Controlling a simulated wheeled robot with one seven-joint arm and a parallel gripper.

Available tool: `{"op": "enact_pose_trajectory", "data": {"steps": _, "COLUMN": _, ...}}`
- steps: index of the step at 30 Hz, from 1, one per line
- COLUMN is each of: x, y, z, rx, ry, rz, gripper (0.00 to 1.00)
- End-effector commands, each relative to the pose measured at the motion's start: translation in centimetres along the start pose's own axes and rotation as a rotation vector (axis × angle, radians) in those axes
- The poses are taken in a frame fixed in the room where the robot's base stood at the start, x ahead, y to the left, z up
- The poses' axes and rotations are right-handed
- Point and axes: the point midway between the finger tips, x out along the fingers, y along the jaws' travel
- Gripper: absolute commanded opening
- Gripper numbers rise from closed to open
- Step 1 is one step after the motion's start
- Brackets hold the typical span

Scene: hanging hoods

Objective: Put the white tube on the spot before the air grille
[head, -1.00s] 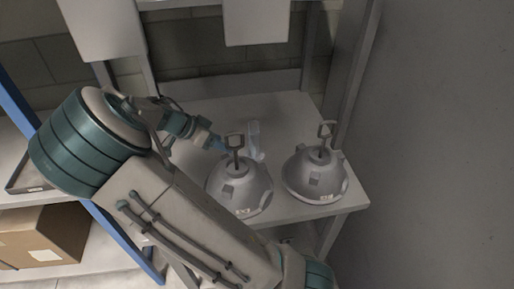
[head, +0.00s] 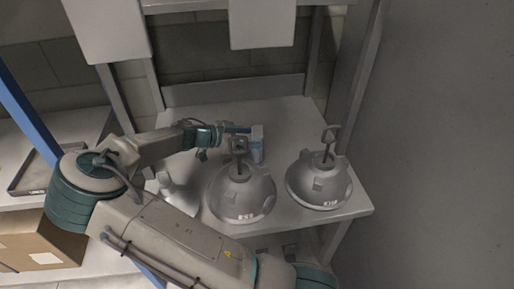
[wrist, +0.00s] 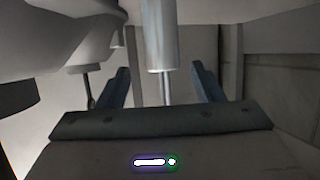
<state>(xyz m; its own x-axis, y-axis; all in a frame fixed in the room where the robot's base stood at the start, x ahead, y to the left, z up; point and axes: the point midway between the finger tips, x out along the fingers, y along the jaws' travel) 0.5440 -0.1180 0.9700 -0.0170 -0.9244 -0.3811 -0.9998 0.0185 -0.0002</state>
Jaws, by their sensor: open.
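A pale tube (head: 257,150) stands on the grey shelf top, behind the middle hood, which hides its lower part. My gripper (head: 252,129) is at the tube's upper part, reaching in from the left. In the wrist view my gripper (wrist: 162,78) is open, with one finger on each side. A smooth light-grey cylinder (wrist: 160,40), seemingly the tube, lies ahead between the fingers, with a thinner stem running towards the palm. I cannot tell whether either finger touches it. I cannot make out an air grille or a marked spot.
The middle hood (head: 241,192) and right hood (head: 319,183) stand on the shelf top (head: 215,105), hooks up. A third hood (head: 178,192) is partly behind my arm. A wall is at right. The shelf top behind the tube is clear.

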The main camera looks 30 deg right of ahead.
Motion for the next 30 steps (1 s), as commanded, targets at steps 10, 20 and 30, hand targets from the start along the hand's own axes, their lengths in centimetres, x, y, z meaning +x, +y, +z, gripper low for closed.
{"op": "enact_pose_trajectory", "data": {"steps": 10, "x": 3.7, "y": -0.3, "z": 0.0, "rx": -0.002, "ry": -0.001, "rz": 0.004, "gripper": 0.61}}
{"op": "enact_pose_trajectory", "data": {"steps": 20, "x": 5.7, "y": -0.4, "z": 0.3, "rx": -0.001, "ry": -0.002, "rz": -0.001, "gripper": 0.61}}
{"op": "enact_pose_trajectory", "data": {"steps": 30, "x": 5.7, "y": -0.4, "z": 0.3, "rx": 0.0, "ry": -0.002, "rz": 0.0, "gripper": 0.05}}
